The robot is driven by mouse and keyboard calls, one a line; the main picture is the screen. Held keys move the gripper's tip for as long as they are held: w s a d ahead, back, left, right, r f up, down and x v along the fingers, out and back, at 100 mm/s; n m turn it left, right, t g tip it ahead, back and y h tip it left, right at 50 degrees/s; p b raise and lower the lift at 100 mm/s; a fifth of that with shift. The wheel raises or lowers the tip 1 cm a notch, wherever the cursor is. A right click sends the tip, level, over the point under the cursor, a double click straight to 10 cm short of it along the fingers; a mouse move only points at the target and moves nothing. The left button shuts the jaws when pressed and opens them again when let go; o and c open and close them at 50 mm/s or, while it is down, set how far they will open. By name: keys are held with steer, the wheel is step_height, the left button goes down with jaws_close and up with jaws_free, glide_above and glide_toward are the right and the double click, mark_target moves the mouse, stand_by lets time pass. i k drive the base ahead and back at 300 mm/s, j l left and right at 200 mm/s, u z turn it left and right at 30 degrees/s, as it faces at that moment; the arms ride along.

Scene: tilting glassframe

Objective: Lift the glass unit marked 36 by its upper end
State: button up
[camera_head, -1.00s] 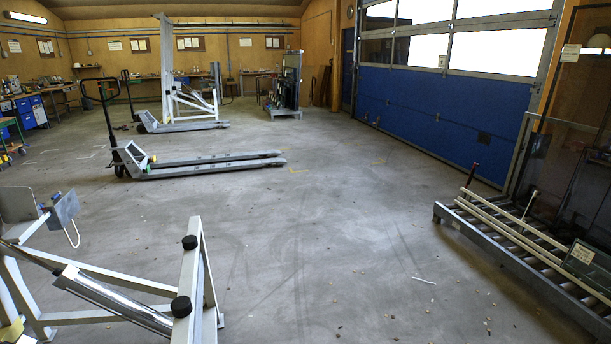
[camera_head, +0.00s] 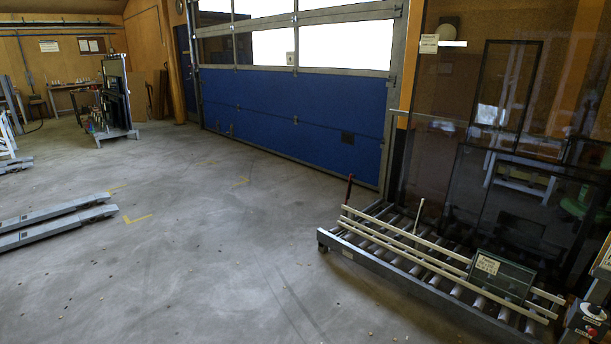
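No number 36 is readable, so I cannot tell which glass unit is the marked one. A small dark glass unit (camera_head: 510,281) with a cream label (camera_head: 487,264) leans low at the right, by pale strips on a roller bed (camera_head: 348,251). The label's writing is too small to read. Large dark glass panes (camera_head: 455,110) stand upright behind the rollers, with another pale label (camera_head: 429,43) high on their left side. My gripper is not in view.
Pallet truck forks (camera_head: 55,222) lie on the floor at the left. A trolley with upright dark panes (camera_head: 115,95) stands at the back left. A blue door (camera_head: 290,110) closes the back. A control box (camera_head: 590,315) is at the lower right. The middle floor is clear.

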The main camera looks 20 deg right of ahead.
mark_target(510, 281)
steer(key=i+l+z, duration=0.2)
steer(key=i+z, duration=0.2)
steer(key=i, duration=0.2)
steer(key=i+z, duration=0.45)
steer(key=i, duration=0.2)
steer(key=i+j+z, duration=0.15)
steer(key=i+z, duration=0.25)
steer(key=i, duration=1.05)
steer(key=i+u, duration=0.1)
steer(key=i, duration=0.75)
steer(key=i+l+u, duration=0.1)
steer(key=i, duration=0.75)
